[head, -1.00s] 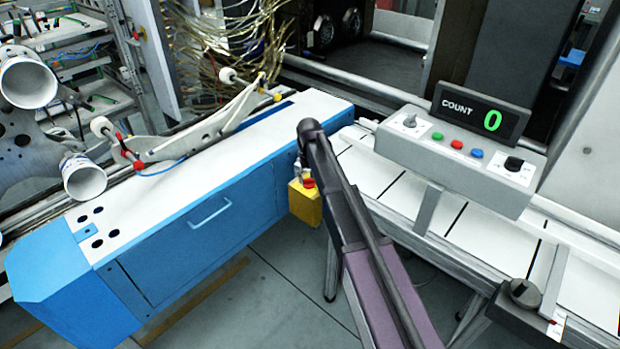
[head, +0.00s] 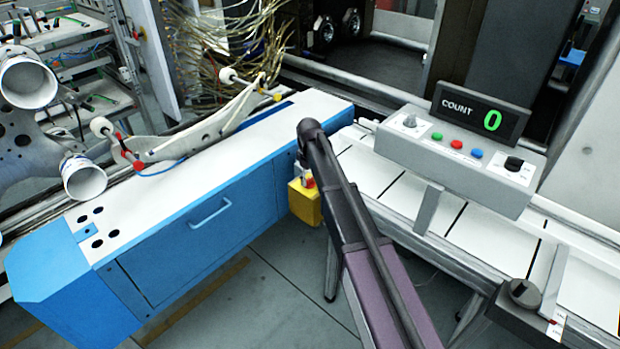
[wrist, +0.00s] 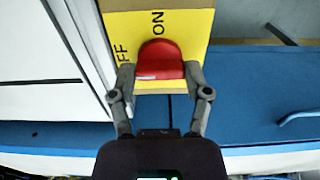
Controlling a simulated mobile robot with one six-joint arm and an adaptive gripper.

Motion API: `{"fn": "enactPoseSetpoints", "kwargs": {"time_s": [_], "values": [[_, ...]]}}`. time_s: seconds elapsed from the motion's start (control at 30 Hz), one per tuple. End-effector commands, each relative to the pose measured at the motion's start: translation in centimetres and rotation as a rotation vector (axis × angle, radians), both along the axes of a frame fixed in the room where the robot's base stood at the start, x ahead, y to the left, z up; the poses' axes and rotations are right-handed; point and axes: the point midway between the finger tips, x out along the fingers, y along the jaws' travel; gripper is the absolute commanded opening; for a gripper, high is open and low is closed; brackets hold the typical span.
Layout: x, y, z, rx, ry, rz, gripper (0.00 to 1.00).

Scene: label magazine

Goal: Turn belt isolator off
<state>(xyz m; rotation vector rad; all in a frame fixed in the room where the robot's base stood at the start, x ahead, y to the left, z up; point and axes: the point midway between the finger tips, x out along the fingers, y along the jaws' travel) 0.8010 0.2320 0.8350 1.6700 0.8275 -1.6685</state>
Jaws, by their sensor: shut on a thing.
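The belt isolator is a yellow box (head: 303,205) with a red handle. In the head view it sits beside the blue cabinet's right end, partly behind my arm. In the wrist view its yellow face (wrist: 187,28) bears ON above the red handle (wrist: 160,58) and a partly hidden OFF to the left. The handle's rounded end is toward the ON label. A short pale mark shows on its lower left. My gripper (wrist: 160,73) is shut on the handle, one finger on each side. In the head view my arm hides most of the gripper.
The blue cabinet (head: 200,245) with a white top lies to the left. A white belt (head: 395,190) runs to the right. Above it is a grey control panel (head: 455,162) with knobs, coloured buttons and a display (head: 480,112) reading COUNT 0. Floor is open below the cabinet.

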Motion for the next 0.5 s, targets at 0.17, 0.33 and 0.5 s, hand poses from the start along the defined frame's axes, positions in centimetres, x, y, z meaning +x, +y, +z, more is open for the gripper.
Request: {"fn": "enactPoseSetpoints", "kwargs": {"time_s": [0.17,0.33,0.5], "values": [[-0.37,0.06,-0.05,0.001,0.008,0.005,0.15],[-0.37,0.07,-0.05,0.002,0.007,0.005,0.66],[-0.29,0.05,-0.04,0.001,0.005,0.004,0.97]]}}
